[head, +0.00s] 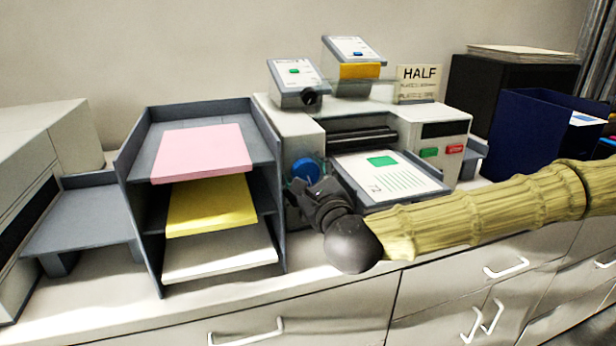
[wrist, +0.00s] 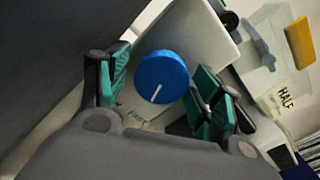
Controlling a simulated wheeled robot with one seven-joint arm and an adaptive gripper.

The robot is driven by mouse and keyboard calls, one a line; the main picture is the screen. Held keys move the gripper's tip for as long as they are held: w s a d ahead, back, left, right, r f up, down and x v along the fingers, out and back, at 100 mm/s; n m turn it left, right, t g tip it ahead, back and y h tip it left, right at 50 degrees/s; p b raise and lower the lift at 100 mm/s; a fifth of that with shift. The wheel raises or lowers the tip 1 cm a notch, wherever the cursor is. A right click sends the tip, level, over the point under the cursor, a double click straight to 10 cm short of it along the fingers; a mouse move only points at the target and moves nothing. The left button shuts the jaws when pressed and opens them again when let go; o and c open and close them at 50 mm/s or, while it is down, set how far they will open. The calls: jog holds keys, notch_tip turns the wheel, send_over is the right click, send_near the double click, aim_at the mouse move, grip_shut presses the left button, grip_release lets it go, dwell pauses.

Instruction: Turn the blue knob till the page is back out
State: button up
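The blue knob (head: 305,171) is on the front left of a grey-white machine (head: 447,118). In the wrist view the round knob (wrist: 161,77) has a white line pointing down and slightly left. My gripper (wrist: 155,92) is open, with one green-padded finger on each side of the knob and a visible gap to each. In the head view my gripper (head: 312,192) is at the knob and partly covers it. A page (head: 388,174) with a green square and lines of print lies on the tray at the machine's front, below the dark rollers.
A grey shelf rack (head: 140,207) with pink, yellow and white paper stands close left of the machine. A green button (head: 429,152) and a red button (head: 455,149) are on its right front. A HALF sign (head: 419,78) stands behind. A dark blue bin (head: 524,131) is at right.

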jog(key=shift+d+r, duration=0.1)
jog(key=shift+d, duration=0.1)
dwell(0.5)
